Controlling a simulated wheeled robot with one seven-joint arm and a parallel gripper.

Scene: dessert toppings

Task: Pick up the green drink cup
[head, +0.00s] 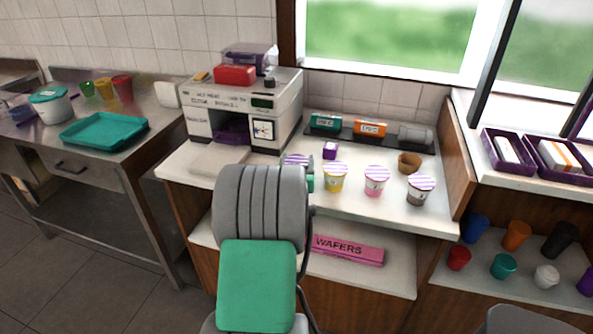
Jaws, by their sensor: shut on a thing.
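The green drink cup (310,182) has a purple-and-white striped lid and shows only in part, at the left end of a row of lidded cups on the white counter. My grey and green arm stands in front of it and hides most of its body. My gripper (305,184) is at the cup, mostly hidden behind my own wrist, and is shut on it. I cannot tell whether the cup's base touches the counter.
To the right stand a yellow cup (335,178), a pink cup (376,181) and a grey-brown cup (420,190), with a brown cup (409,163) behind. The white machine (243,105) is at the back left.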

